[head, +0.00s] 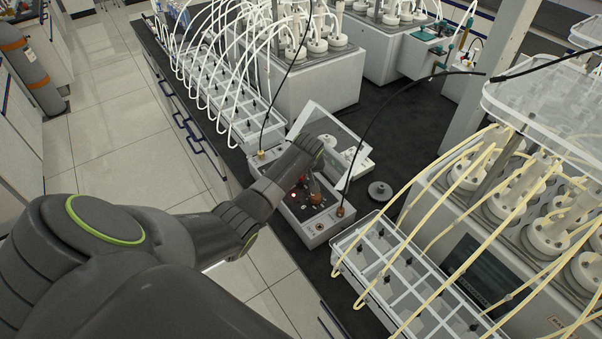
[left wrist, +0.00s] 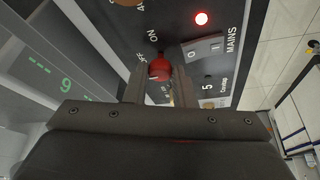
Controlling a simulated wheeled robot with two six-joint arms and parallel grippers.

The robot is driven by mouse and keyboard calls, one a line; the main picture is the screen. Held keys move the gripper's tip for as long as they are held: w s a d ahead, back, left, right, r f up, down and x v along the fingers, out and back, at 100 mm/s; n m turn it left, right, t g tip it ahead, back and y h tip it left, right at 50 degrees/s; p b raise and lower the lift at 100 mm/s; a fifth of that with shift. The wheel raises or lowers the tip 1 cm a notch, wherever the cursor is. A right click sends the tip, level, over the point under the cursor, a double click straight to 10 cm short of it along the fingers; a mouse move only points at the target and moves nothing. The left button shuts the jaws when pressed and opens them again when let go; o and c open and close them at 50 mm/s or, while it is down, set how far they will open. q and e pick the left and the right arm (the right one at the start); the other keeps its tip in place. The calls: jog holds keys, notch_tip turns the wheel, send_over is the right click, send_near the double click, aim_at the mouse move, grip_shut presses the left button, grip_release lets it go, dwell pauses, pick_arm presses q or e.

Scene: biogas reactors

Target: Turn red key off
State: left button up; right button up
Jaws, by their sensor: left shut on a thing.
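The red key (left wrist: 159,69) shows in the left wrist view on a dark panel, near the words ON and OFF. Which of them it points to I cannot tell. My left gripper (left wrist: 159,86) is shut on the red key, one finger on each side. In the head view my left gripper (head: 310,183) reaches down to the control box (head: 315,228) on the dark bench, and the key is hard to make out there. My right gripper is not in view.
Beside the key are a lit red lamp (left wrist: 201,18) and a MAINS rocker switch (left wrist: 203,49). A dark round disc (head: 380,190) lies on the bench.

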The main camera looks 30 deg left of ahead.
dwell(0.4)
pick_arm(q)
jog(key=o, duration=0.9)
jog(key=shift+o, duration=0.2)
jog(key=b+v, duration=0.3)
jog(key=v, duration=1.4)
jog(key=shift+r, duration=0.25)
jog(key=shift+f, duration=0.1)
